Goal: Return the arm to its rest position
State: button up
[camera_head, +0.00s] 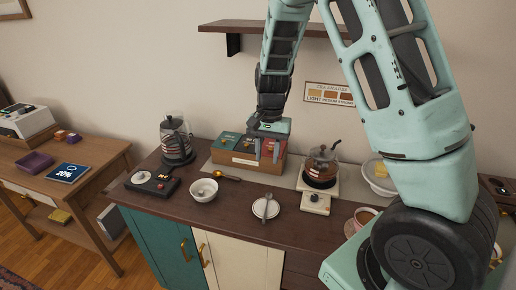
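My arm reaches down from the top right, over the dark wooden sideboard (200,222). My gripper (267,154) points down in front of the upper part of a wooden tea box (240,160) with green and red compartments. Its two fingers look apart, with nothing visible between them. The gripper hides part of the box. Whether it touches the box cannot be told from this view.
A glass teapot (321,165) stands right of the box, and a glass press (175,140) stands left. A wall shelf (230,27) hangs above.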

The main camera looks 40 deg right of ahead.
jog(key=shift+a, duration=0.1)
jog(key=s+a+r+n+b, duration=0.2)
jog(key=s+a+n, duration=0.3)
jog(key=a, duration=0.4)
jog(key=s+a+r+n+b, duration=0.1)
jog(key=s+a+n, duration=0.4)
jog(key=a, duration=0.5)
jog(key=s+a+n+b, duration=0.1)
jog(key=s+a+n, duration=0.1)
jog(key=s+n, duration=0.2)
jog(key=s+a+n+b, duration=0.1)
jog(key=s+a+n, duration=0.2)
jog(key=s, duration=0.7)
jog(key=shift+r+n+t+h, duration=0.2)
jog(key=shift+n+t+h, duration=0.15)
jog(key=shift+n, duration=0.25)
